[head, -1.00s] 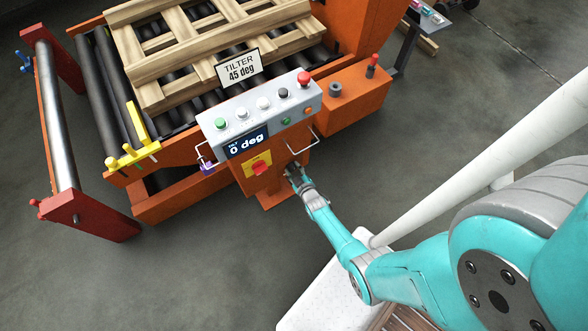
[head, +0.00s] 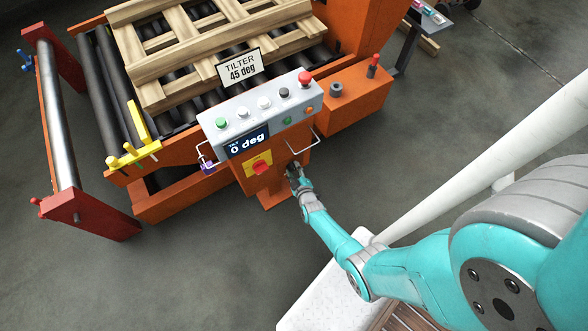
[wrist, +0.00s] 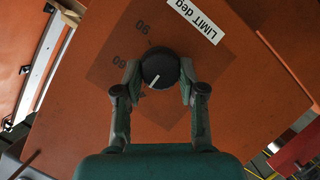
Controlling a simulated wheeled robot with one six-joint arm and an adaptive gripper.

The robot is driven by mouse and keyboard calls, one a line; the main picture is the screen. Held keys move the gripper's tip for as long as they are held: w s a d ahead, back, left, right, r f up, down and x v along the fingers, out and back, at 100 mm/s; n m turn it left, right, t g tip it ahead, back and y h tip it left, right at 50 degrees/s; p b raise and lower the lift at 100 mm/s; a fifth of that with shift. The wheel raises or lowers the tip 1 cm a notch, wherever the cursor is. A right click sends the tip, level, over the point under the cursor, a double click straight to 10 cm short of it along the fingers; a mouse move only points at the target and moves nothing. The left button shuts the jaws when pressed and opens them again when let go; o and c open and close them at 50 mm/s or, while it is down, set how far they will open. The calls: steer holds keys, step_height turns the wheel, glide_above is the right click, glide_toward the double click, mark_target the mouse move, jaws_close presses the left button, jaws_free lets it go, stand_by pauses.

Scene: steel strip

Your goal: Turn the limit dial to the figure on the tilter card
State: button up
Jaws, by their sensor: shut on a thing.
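The tilter card (head: 239,67) reads "TILTER 45 deg" in the head view. In the wrist view, the limit dial (wrist: 160,69) is a round black knob with a white pointer line, on an orange panel under a "LIMIT deg" label (wrist: 201,16). Its pointer aims down-left, toward a figure starting with 4 that is partly hidden by a finger. Figures 90 and what looks like 60 stand further round the scale. My gripper (wrist: 161,77) is shut on the dial, one finger on each side. In the head view my gripper (head: 293,171) hides the dial.
The grey control box (head: 262,106) above my gripper has several buttons and a display (head: 248,143) reading 0 deg. A red switch on a yellow plate (head: 259,164) and a wire handle (head: 317,137) are close to my gripper. A wooden pallet (head: 165,45) lies on the rollers.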

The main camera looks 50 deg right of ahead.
steer(key=o, duration=1.1)
steer(key=shift+o, duration=0.2)
steer(key=shift+s, duration=0.1)
steer(key=v, duration=1.2)
